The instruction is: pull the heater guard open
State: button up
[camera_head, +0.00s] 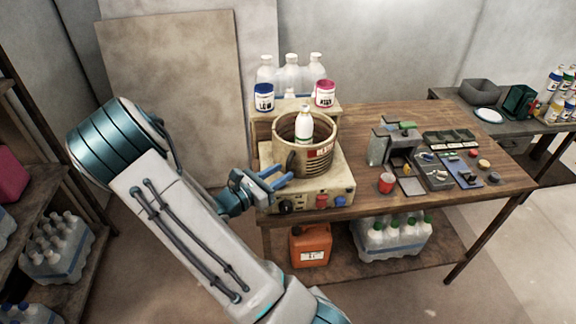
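The heater is a cream box (340,180) with knobs and red and blue buttons on its front, standing at the left end of the wooden table. The lower part of the bottle is hidden. My gripper (279,177), with blue fingers, is at the heater's left front, just below and left of the guard. The fingers are apart with nothing visible between them. Whether they touch the heater or guard is unclear.
A shelf behind the heater holds a blue-labelled tin (264,97), a pink-labelled tin (325,93) and clear bottles (290,75). A red cup (386,183) and trays of small parts (435,170) stand right of the heater. An orange canister (311,245) is below.

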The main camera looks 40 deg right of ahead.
aim_at(287, 170)
jog(key=shift+d, duration=1.85)
grip_shut()
